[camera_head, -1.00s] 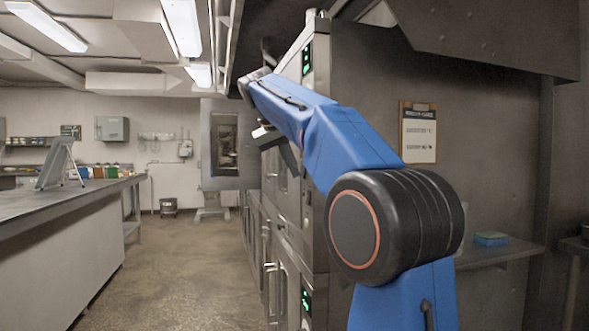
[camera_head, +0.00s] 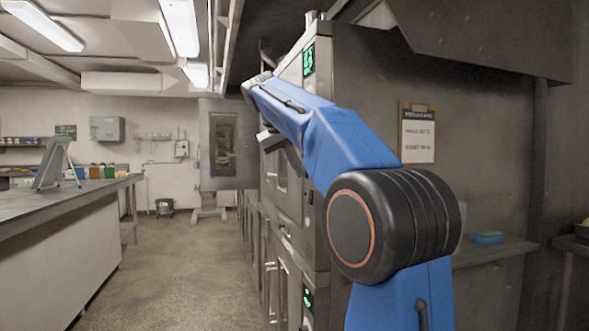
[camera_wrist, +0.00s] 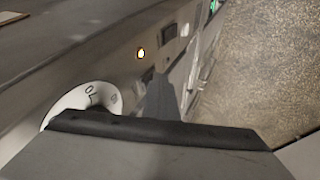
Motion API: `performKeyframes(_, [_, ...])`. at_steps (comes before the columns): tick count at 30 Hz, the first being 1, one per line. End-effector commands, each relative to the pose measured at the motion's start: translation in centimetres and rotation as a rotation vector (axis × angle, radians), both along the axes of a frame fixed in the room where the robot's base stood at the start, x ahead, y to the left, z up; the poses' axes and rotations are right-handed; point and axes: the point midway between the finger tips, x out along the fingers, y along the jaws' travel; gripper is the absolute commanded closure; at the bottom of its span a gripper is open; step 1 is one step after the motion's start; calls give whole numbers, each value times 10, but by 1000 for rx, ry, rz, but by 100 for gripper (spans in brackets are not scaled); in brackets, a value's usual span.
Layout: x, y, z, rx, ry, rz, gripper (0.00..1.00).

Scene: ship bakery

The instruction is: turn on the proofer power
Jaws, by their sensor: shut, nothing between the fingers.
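The stacked steel cabinets (camera_head: 314,200) stand beside my arm, with green displays (camera_head: 308,58) on their front edge. I cannot tell which part is the proofer. My gripper (camera_wrist: 161,78) is shut and empty. Its narrow tip is over the panel, just below the lamp and right of the dial; contact cannot be told. The gripper body covers the dial's lower part.
A long counter (camera_head: 60,240) stands at the left. The floor aisle (camera_head: 180,265) between it and the cabinets is clear. A steel hood (camera_head: 470,40) overhangs the upper right. A clipboard (camera_head: 418,133) hangs on the cabinet side above a shelf (camera_head: 490,250).

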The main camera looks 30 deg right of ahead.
Motion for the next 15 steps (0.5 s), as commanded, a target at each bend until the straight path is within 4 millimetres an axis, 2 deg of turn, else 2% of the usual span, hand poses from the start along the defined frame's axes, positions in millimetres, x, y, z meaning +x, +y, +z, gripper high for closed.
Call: performKeyframes(15, [0, 0, 16, 0, -2, -1, 100])
